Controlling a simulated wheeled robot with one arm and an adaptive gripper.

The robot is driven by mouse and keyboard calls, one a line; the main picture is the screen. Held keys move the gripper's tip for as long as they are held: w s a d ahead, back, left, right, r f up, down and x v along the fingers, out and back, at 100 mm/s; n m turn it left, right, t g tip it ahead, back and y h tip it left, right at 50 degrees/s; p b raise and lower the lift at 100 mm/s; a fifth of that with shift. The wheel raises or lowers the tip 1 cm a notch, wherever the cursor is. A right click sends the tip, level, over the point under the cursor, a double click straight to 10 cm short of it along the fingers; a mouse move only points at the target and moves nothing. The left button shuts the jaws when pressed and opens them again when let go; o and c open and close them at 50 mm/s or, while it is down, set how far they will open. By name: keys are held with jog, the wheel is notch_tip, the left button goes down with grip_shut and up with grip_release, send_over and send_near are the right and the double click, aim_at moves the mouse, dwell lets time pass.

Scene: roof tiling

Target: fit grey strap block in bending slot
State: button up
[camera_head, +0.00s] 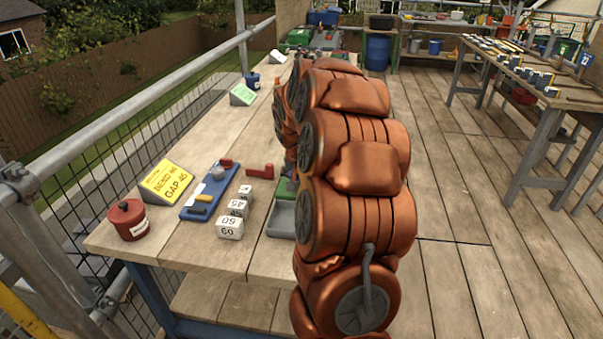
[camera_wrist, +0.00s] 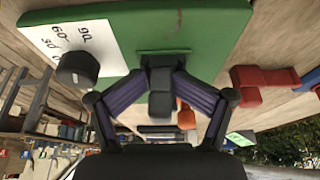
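In the wrist view my gripper (camera_wrist: 162,72) has its two dark purple fingers drawn in on a small dark grey block (camera_wrist: 160,81), the strap block. The block is between the fingertips, at the edge of a green board (camera_wrist: 205,30). A narrow dark-edged slot (camera_wrist: 165,55) in the board lies right at the fingertips. I cannot tell whether the block is inside the slot or just against it. In the head view my arm hides the gripper and the block; a sliver of green (camera_head: 284,188) shows beside the arm.
A white number card (camera_wrist: 75,45) and a dark round knob (camera_wrist: 77,69) are on the green board. A red piece (camera_wrist: 262,85) lies beside it. On the bench are a blue fixture (camera_head: 205,200), white number blocks (camera_head: 230,228), a yellow sign (camera_head: 166,182) and a red pot (camera_head: 129,220).

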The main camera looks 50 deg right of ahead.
jog(key=shift+w+r, duration=0.25)
jog(key=shift+r, duration=0.15)
jog(key=shift+d+r, duration=0.1)
jog(key=shift+r, duration=0.15)
dwell(0.3)
jog(key=shift+w+r, duration=0.1)
jog(key=shift+r, duration=0.05)
jog(key=shift+r+p, duration=0.65)
jog(key=shift+r, duration=2.6)
